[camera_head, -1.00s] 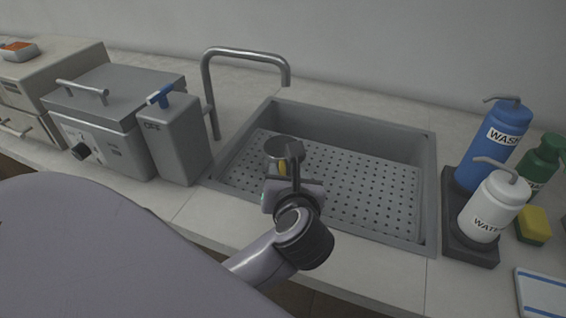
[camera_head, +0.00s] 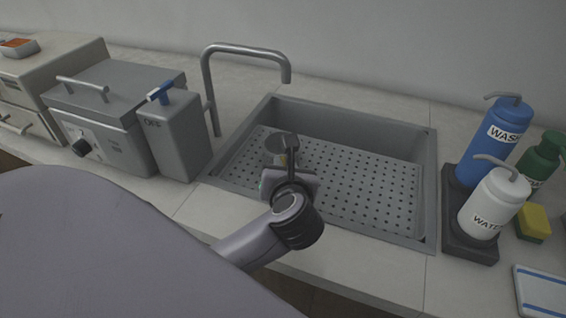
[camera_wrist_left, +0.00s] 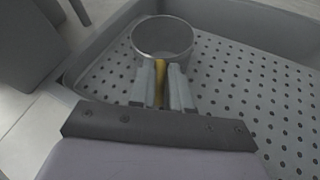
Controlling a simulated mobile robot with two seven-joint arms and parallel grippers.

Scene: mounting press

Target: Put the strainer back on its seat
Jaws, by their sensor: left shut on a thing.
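The strainer (camera_wrist_left: 162,35) is a round grey metal cup with a yellow handle (camera_wrist_left: 160,80). In the left wrist view my left gripper (camera_wrist_left: 162,85) is shut on that handle, with the cup just beyond the fingertips. In the head view the strainer (camera_head: 276,144) shows over the left part of the sink basin, partly hidden by my left gripper (camera_head: 286,162). Whether the cup touches the perforated floor (camera_head: 350,185) cannot be told. The strainer's seat cannot be made out. My right gripper is out of view.
The sink's rim (camera_head: 432,190) surrounds the basin. A tap (camera_head: 245,48) arches over its back left corner. A grey box with a blue lever (camera_head: 160,92) stands at left. Blue (camera_head: 492,150) and white (camera_head: 492,208) bottles stand at right. The basin's right side is clear.

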